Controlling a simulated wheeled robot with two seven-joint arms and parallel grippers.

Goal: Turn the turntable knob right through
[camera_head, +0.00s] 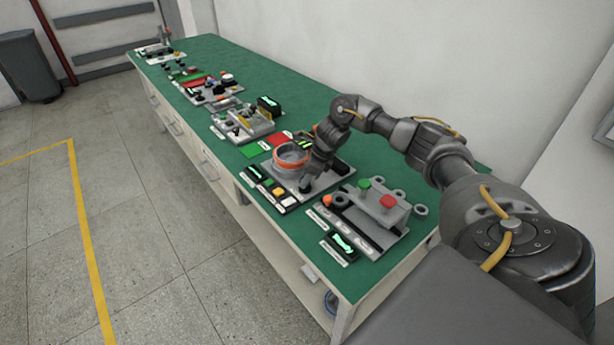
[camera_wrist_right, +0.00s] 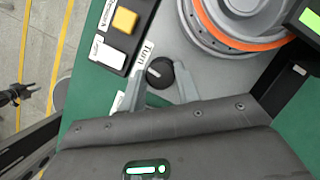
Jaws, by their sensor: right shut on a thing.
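The turntable (camera_head: 291,158) is a round grey disc with an orange ring on a grey base plate on the green bench. It also fills the upper right of the right wrist view (camera_wrist_right: 243,30). The turntable knob (camera_wrist_right: 160,72) is small, black and round, beside a "Turn" label at the base's corner. My right gripper (camera_wrist_right: 162,80) is shut on the knob, one light-grey finger on each side. In the head view my right gripper (camera_head: 306,181) is dark and small above the base plate. A dark part at the left edge of the right wrist view looks like my left gripper (camera_wrist_right: 16,95).
A panel with coloured buttons (camera_head: 271,190) lies beside the turntable at the front edge. A grey box with green and red buttons (camera_head: 382,202) stands nearer. Several other fixtures (camera_head: 243,122) line the green bench (camera_head: 290,92) farther back. The floor to the left is open.

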